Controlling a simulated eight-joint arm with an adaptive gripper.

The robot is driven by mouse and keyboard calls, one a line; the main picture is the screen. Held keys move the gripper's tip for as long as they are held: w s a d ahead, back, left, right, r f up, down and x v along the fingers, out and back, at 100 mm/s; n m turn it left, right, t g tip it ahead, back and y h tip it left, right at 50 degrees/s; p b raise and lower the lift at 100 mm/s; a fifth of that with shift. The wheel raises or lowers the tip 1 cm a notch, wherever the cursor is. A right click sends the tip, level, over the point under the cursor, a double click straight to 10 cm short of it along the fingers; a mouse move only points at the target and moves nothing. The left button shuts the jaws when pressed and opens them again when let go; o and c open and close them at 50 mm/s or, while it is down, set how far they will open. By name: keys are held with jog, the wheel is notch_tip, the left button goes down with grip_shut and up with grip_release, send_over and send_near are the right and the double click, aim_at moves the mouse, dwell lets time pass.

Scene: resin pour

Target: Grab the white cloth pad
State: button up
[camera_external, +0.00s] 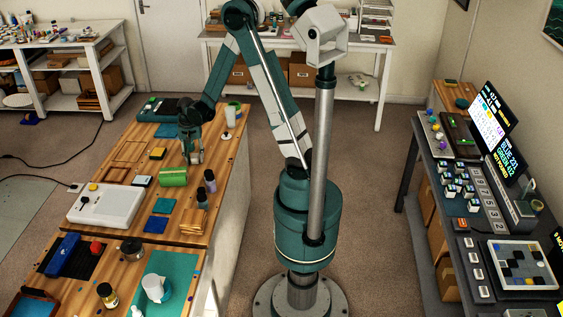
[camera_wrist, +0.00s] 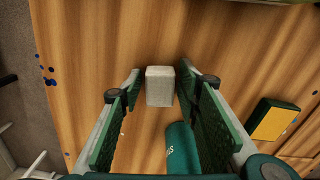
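The white cloth pad (camera_wrist: 160,90) shows in the wrist view as a small pale block on the wooden table, between the fingers. My gripper (camera_wrist: 160,78) is open, one finger on each side of the pad, with a visible gap on both sides. In the external view my gripper (camera_external: 195,157) points down low over the table, and I cannot make out the pad clearly there.
A yellow-topped dark block (camera_wrist: 275,122) lies to the right. Dark bottles (camera_external: 210,181) and a cup (camera_external: 231,115) stand nearby.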

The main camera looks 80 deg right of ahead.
aim_at(194, 156)
jog(key=c, duration=0.5)
jog(key=shift+r, duration=0.15)
jog(key=shift+c, duration=0.3)
jog(key=shift+r+p, duration=0.5)
jog(key=shift+r, duration=4.35)
